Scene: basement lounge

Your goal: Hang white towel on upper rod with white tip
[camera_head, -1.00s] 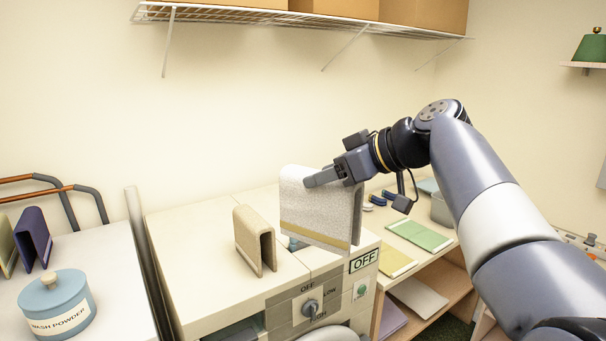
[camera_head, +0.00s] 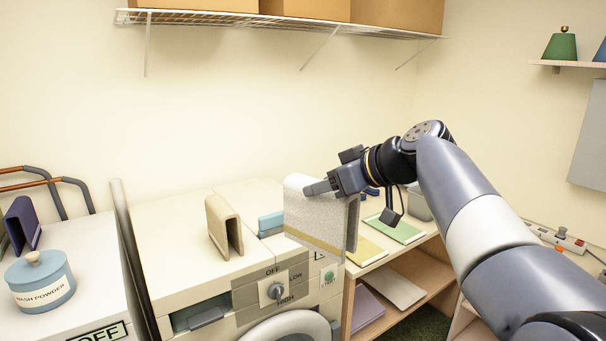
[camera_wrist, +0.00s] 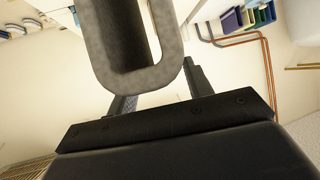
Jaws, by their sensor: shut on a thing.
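The white towel (camera_head: 316,218) is folded over into an upside-down U, with a yellowish band near its lower edge. My gripper (camera_head: 320,188) is shut on its upper part and holds it upright in the air in front of the machine top. In the wrist view the towel (camera_wrist: 170,45) shows as a grey-looking loop, with my gripper's fingers (camera_wrist: 155,88) on either side. Two rods with orange and grey parts (camera_head: 62,182) stand out at the far left. No rod with a white tip can be made out.
A beige folded towel (camera_head: 220,225) and a light blue item (camera_head: 270,223) are on the washing machine (camera_head: 165,235). A wash powder jar (camera_head: 40,283) and dark purple towel (camera_head: 22,222) are at left. A wire shelf (camera_head: 290,25) with boxes hangs above. The wall between is clear.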

